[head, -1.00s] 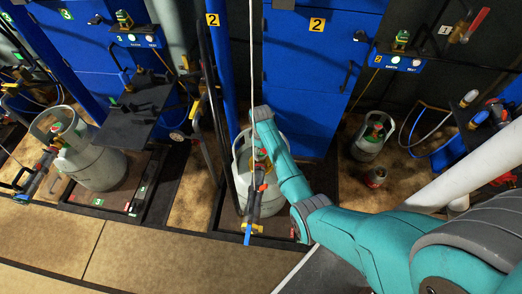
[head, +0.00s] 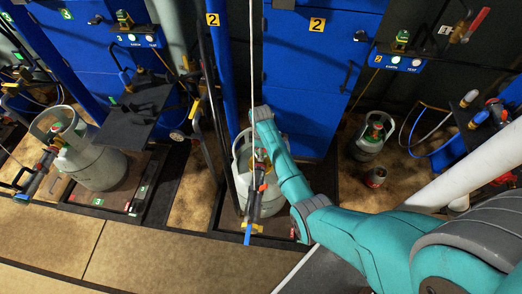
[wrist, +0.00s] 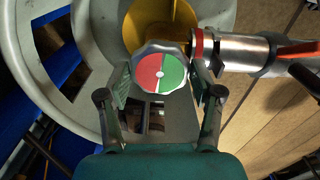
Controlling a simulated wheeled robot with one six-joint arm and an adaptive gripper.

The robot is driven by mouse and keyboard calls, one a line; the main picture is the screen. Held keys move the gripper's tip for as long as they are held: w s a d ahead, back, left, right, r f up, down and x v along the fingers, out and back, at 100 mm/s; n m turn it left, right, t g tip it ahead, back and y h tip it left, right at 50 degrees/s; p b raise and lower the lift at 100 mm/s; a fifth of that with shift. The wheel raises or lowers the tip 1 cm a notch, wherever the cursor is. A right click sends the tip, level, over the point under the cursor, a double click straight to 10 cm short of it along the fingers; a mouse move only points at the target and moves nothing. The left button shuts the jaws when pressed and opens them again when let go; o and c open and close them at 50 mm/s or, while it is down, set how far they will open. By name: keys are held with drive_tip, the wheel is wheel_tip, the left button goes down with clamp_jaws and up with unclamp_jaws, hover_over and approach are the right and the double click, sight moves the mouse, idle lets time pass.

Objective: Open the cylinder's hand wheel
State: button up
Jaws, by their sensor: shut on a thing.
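The grey cylinder (head: 241,178) stands at station 2 in the head view, partly covered by my arm. In the wrist view its collar (wrist: 85,25) curves around the valve. The hand wheel (wrist: 160,66) is a silver knob with a half red, half green face. The line between the colours runs close to upright in the picture. My gripper (wrist: 162,84) has one finger on each side of the hand wheel and is shut on it. A hose coupling (wrist: 238,50) joins the valve on the right. In the head view my arm hides the fingers.
Another grey cylinder (head: 98,165) stands on a scale at the left. A smaller cylinder (head: 371,137) and a small can (head: 376,177) stand at the right. A thin white hose (head: 252,60) hangs down to the middle station, in front of the blue cabinet (head: 320,80).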

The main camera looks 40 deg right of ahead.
drive_tip(key=o, duration=1.1)
drive_tip(key=shift+o, duration=0.2)
drive_tip(key=shift+r, duration=0.1)
wheel_tip(320, 180, up, 12)
idle(0.3)
